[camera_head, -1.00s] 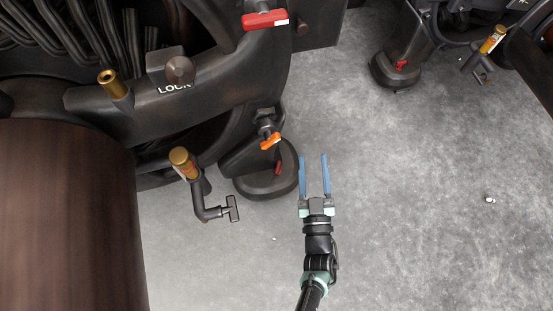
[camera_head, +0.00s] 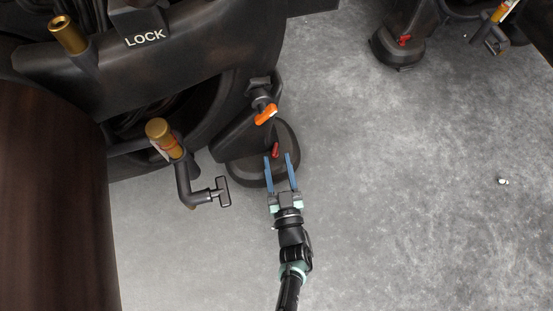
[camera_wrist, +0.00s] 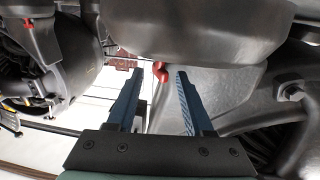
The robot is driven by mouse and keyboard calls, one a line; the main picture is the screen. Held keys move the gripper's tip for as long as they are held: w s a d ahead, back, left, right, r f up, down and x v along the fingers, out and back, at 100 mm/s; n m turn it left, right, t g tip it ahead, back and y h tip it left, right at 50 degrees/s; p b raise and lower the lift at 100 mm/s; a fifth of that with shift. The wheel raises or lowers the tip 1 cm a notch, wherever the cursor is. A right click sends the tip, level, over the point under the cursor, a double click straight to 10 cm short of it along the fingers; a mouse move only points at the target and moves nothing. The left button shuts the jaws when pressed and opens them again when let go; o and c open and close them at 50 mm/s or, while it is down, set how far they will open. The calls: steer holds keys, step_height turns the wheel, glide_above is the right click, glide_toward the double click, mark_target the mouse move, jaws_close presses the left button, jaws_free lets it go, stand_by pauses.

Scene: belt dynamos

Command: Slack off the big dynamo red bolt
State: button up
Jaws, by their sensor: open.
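The big dynamo (camera_head: 150,60) is a dark metal machine filling the upper left of the head view. Its red bolt (camera_head: 276,149) stands out small over the dark round foot (camera_head: 245,172) at its lower right. In the wrist view a red hooked piece (camera_wrist: 160,70), apparently the same bolt, shows between and beyond the fingertips, under a grey rounded casing (camera_wrist: 195,30). My gripper (camera_head: 278,157) has two blue fingers, open and empty, pointing at the bolt, with the tips close to it on either side. Whether they touch it I cannot tell.
An orange handle (camera_head: 266,114) sits just above the bolt. A brass-capped pipe (camera_head: 185,180) with a T-handle (camera_head: 222,192) stands to the left. Another machine foot (camera_head: 398,52) with a red piece is at the upper right. Grey floor (camera_head: 400,200) is open on the right.

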steer(key=shift+x, duration=0.9)
steer(key=shift+c, duration=0.2)
